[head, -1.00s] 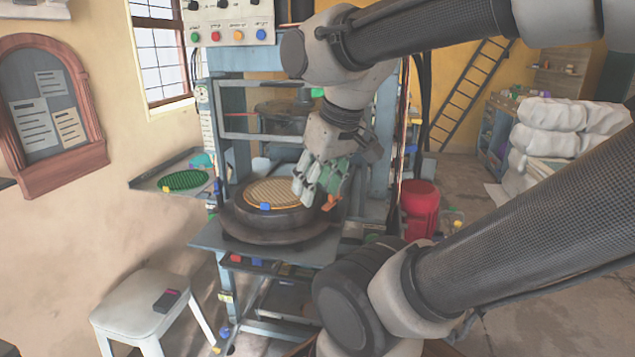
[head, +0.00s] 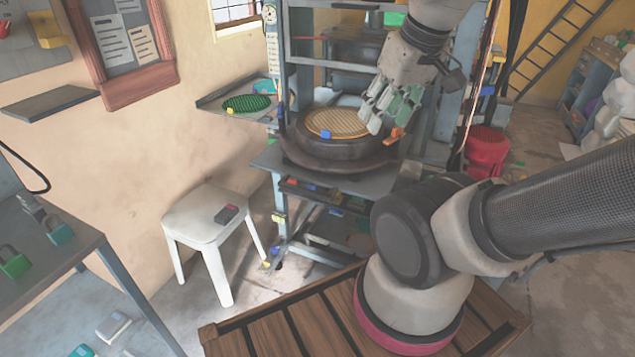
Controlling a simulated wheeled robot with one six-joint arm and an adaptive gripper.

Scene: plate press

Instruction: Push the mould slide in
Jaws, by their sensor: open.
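The mould slide shows as a grey plate (head: 272,158) carrying a round dark mould (head: 340,150), out at the front of the blue press frame. A tan ribbed disc (head: 339,122) lies on top of the mould, with a small blue block (head: 326,134) at its front edge. My gripper (head: 384,122) is open and points down over the right side of the mould. An orange piece (head: 395,134) sits just below the fingertips. I cannot tell whether the fingers touch it or the mould. The arm hides part of the press behind.
A side shelf with a green ribbed disc (head: 246,103) is left of the press. A red drum (head: 486,150) is right. A bench with padlocks (head: 15,262) is far left.

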